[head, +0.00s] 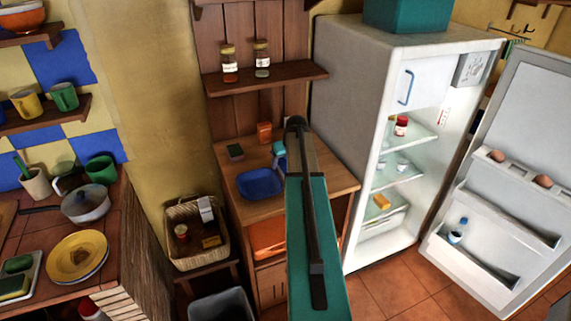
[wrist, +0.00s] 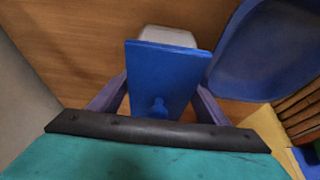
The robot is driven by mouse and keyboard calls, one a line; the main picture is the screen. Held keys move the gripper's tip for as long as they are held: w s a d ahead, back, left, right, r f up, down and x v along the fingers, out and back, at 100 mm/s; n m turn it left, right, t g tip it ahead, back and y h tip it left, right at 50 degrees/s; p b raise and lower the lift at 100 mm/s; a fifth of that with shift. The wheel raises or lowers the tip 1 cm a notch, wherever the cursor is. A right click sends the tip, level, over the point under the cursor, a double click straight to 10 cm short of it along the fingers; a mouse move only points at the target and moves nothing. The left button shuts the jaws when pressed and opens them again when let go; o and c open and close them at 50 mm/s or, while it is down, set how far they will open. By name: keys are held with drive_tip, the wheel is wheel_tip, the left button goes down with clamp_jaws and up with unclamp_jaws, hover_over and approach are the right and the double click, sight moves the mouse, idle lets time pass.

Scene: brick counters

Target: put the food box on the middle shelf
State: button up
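A blue dish (head: 260,183) lies on the worktop just beside my gripper. The wall shelf (head: 265,78) with two jars hangs above. The fridge door (head: 520,170) is swung wide to the right.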

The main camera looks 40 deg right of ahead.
drive_tip(key=shift+r, duration=0.2)
drive_tip(key=shift+b+v, duration=1.4)
drive_tip(key=shift+v, duration=4.5)
drive_tip(key=shift+r, duration=0.1)
